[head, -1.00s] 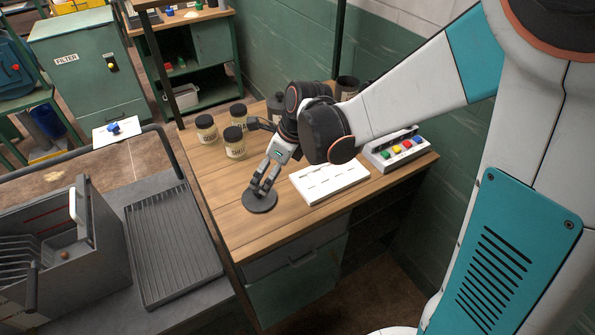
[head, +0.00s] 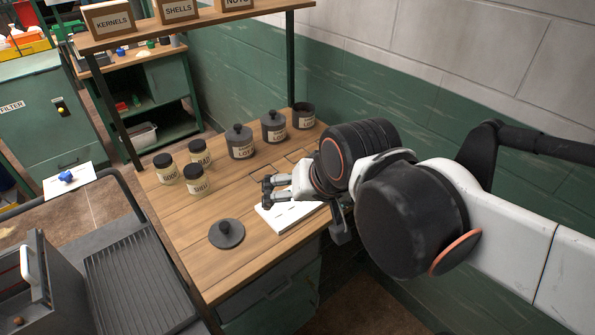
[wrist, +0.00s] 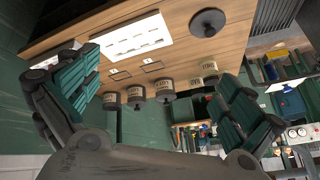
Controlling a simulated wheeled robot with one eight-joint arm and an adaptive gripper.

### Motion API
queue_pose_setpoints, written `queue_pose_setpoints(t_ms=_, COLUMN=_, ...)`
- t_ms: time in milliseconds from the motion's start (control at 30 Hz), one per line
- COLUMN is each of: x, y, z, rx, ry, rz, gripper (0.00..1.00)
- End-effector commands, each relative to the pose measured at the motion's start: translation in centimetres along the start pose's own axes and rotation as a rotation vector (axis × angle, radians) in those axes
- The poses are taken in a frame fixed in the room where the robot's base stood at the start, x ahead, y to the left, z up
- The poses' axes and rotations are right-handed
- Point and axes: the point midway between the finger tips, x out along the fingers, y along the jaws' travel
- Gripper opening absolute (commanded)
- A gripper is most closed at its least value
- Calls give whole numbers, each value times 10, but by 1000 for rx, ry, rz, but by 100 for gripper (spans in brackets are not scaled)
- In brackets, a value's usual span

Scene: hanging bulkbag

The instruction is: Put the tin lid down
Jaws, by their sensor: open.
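The tin lid (head: 226,234), a dark grey disc with a knob on top, lies flat on the wooden bench top (head: 185,240) near its front left part. It also shows in the wrist view (wrist: 208,22), on bare wood. My gripper (head: 267,192) is open and empty, up and to the right of the lid and apart from it, by the white board. In the wrist view its two fingers are spread wide with nothing between them. A dark tin without a lid (head: 303,118) stands at the back right; two similar tins (head: 240,142) (head: 274,128) wear knobbed lids.
Three glass jars with black lids (head: 196,182) stand left of the tins. The white board (head: 285,216) lies partly under my gripper. Shelf posts rise at the bench's back. A ribbed grey tray (head: 135,280) is at the left. Wood around the lid is clear.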

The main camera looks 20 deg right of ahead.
Motion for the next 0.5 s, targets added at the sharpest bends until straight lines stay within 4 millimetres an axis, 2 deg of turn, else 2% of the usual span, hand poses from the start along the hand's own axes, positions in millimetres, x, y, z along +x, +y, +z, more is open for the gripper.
queue_pose_setpoints(t_ms=100, x=-10, y=12, z=10, rx=-182, ry=33, rz=17, gripper=100)
queue_pose_setpoints(t_ms=200, x=-14, y=17, z=14, rx=-281, ry=49, rz=29, gripper=100)
queue_pose_setpoints(t_ms=500, x=-16, y=19, z=15, rx=-335, ry=56, rz=35, gripper=100)
